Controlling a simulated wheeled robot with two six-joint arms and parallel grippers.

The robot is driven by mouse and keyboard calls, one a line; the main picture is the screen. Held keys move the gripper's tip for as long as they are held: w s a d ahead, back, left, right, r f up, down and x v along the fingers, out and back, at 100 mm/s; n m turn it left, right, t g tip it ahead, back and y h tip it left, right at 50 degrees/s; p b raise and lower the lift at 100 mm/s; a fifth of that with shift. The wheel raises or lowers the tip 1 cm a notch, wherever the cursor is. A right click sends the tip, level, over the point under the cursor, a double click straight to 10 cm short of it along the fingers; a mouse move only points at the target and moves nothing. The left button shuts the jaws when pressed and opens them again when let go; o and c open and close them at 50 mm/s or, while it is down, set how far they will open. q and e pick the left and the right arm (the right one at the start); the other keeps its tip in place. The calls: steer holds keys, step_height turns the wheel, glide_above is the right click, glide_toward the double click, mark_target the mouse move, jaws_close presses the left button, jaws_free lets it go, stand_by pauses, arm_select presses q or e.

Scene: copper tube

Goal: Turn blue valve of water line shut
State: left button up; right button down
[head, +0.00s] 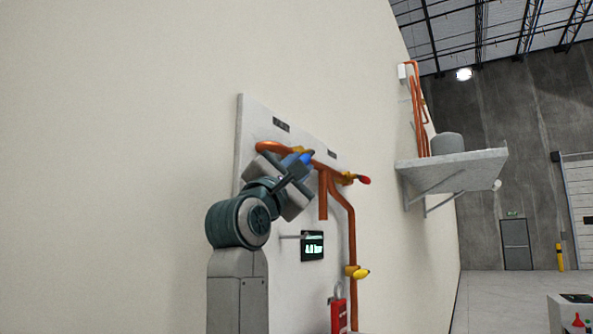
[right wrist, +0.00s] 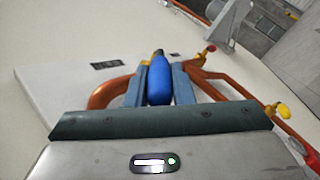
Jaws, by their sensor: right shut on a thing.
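The blue valve handle (right wrist: 160,82) sits between the two fingers of my right gripper (right wrist: 159,85) in the right wrist view. The fingers are shut on it from both sides. In the head view my right gripper (head: 294,170) reaches up to the copper pipe, and a bit of the blue handle (head: 297,158) shows there, mostly hidden by the gripper. The copper tube (head: 347,215) runs along a grey wall panel (head: 285,212) and bends downward. It also shows behind the fingers in the right wrist view (right wrist: 112,90). My left gripper is in neither view.
A red-handled valve (head: 364,180) and a yellow-handled valve (head: 360,272) sit on the pipe to the right and below. A small display (head: 312,246) and a red padlock (head: 338,312) are on the panel. A wall shelf (head: 450,168) stands farther right.

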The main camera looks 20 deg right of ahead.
steer(key=c, duration=1.3)
jaws_free()
steer(key=shift+o, duration=0.2)
steer(key=shift+s+a+f, duration=0.1)
steer(key=shift+f, duration=0.05)
arm_select(q)
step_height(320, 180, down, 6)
steer(key=b, duration=0.7)
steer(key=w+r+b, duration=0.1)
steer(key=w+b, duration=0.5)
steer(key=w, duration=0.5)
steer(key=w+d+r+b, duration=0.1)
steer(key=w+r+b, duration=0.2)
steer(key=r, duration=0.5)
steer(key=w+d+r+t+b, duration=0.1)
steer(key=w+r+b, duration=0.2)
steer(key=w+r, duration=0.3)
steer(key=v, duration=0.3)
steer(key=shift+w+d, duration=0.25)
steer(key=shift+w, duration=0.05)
arm_select(e)
steer(key=v, duration=1)
steer(key=shift+a, duration=0.15)
